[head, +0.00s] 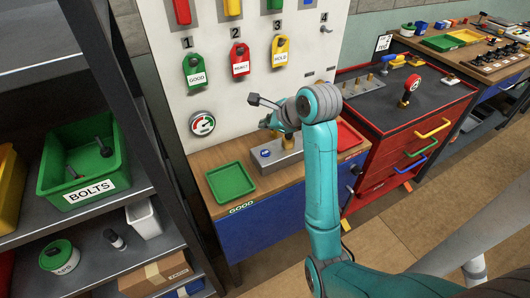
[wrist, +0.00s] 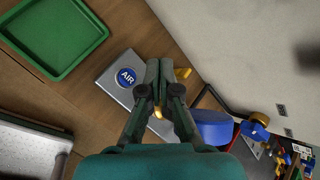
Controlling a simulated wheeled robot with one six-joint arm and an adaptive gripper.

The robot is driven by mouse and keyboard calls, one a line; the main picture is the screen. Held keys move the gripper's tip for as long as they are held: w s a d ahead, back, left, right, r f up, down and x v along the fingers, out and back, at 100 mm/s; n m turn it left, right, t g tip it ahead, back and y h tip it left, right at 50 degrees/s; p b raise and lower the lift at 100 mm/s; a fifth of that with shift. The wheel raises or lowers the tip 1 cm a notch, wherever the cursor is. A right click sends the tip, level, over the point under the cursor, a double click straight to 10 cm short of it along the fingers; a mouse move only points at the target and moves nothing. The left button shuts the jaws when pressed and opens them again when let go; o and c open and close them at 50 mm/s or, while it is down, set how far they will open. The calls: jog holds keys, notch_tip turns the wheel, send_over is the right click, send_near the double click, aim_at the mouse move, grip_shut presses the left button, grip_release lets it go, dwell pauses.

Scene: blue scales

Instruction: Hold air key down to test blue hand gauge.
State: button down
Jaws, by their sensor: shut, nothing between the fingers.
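The air key is a round blue button marked AIR (head: 265,153) on a grey metal block (head: 288,158) on the wooden bench. In the wrist view the AIR button (wrist: 126,76) is just left of my gripper (wrist: 153,64). My fingers are shut together with nothing between them, over the block; I cannot tell their exact height. Brass fittings (wrist: 183,73) show beside the fingers. A blue round body (wrist: 210,127) is right of the fingers; I cannot tell whether it is the blue hand gauge. In the head view my gripper (head: 269,123) is partly hidden by my wrist.
A green tray (head: 231,181) marked GOOD lies left of the block, and a red tray (head: 349,135) lies right. A round gauge (head: 202,123) and numbered tags hang on the white board. A red cabinet (head: 385,165) carries a red gauge (head: 411,88). Shelves stand at left.

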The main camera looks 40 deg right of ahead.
aim_at(266, 154)
jog(key=shift+f, duration=4.15)
jog(key=shift+f, duration=0.35)
jog(key=shift+f, duration=0.4)
dwell(0.6)
jog(key=shift+r, duration=0.8)
jog(key=shift+r, duration=2.5)
